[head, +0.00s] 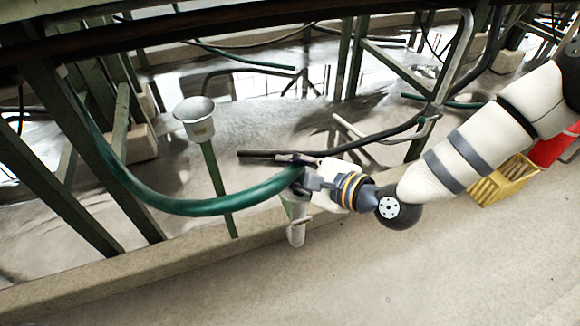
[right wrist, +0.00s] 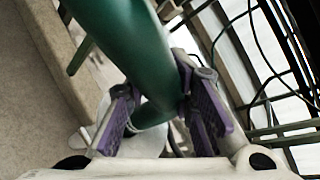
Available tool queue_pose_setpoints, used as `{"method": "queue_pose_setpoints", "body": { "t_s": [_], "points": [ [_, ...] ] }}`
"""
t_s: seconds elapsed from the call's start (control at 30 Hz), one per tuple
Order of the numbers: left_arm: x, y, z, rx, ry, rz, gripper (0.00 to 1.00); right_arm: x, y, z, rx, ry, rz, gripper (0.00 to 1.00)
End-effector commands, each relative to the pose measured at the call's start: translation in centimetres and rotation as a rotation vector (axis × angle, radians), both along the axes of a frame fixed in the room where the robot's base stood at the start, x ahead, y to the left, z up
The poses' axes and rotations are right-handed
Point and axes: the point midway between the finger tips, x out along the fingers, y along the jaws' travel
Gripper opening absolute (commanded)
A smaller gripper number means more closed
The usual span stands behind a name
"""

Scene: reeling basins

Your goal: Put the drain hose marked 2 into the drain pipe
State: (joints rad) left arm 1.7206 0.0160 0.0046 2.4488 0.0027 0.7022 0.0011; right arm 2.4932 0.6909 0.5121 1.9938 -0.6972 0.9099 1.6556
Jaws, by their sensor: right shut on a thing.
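A thick green hose (head: 190,207) hangs in a curve from the frame at upper left to my right gripper (head: 300,175). The gripper is shut on it near its end; no number can be read on it. In the right wrist view the hose (right wrist: 125,40) runs down between the purple finger pads of the gripper (right wrist: 160,118). A pale upright drain pipe (head: 297,228) stands just below the gripper, its top partly hidden by it. Whether the hose end is inside the pipe or above it cannot be told. My left gripper is not in view.
A white funnel cup (head: 195,127) stands on a green post left of the gripper. A dark hose (head: 350,148) passes behind the gripper. Green frame legs stand behind. A yellow crate (head: 505,180) sits at right. The front floor is clear.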

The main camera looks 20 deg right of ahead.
Motion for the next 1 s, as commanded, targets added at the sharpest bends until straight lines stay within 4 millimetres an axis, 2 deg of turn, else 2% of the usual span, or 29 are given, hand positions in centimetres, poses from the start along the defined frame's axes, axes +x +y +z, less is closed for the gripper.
{"method": "queue_pose_setpoints", "body": {
  "t_s": [0.27,0.3,0.37,0.4,0.73,0.83,1.0],
  "points": [
    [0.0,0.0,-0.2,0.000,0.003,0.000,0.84,0.1,0.0,-0.4,0.001,-0.002,-0.001,0.00],
    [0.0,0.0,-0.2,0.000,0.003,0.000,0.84,0.1,0.0,-0.3,0.001,-0.002,-0.001,0.31],
    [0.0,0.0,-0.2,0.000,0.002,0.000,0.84,0.0,0.0,-0.3,0.001,-0.002,-0.001,0.45],
    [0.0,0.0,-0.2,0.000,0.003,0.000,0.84,0.0,0.0,-0.3,0.001,-0.002,-0.001,0.47],
    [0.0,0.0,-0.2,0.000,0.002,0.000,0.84,-0.5,-0.4,-0.2,0.000,0.003,-0.001,0.47],
    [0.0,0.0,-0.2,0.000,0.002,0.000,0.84,-2.2,-1.4,0.6,0.002,0.001,-0.004,0.47],
    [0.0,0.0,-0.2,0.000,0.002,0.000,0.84,-6.1,-3.6,2.3,0.003,-0.001,-0.006,0.47]
  ]
}}
